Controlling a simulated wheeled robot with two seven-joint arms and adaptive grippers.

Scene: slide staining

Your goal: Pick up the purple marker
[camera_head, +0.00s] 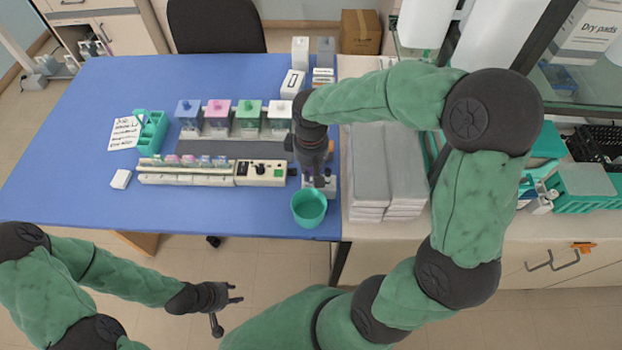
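I cannot make out a purple marker anywhere in the head view. My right gripper (319,181) points down over the right part of the blue table, just behind a teal cup (309,208). Its fingers are small and dark, so I cannot tell whether they are open or shut, or whether they hold anything. The gripper and its arm hide part of the table there. My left gripper (228,312) is in front of the table, over the floor, with its fingers spread apart and nothing between them.
Blue, pink, green and white-lidded jars (220,112) stand behind a long cream rack (186,172). A teal holder (151,132) and a written note (124,133) are at left. Grey stacked pads (369,165) lie right of the table. The table's left part (60,170) is clear.

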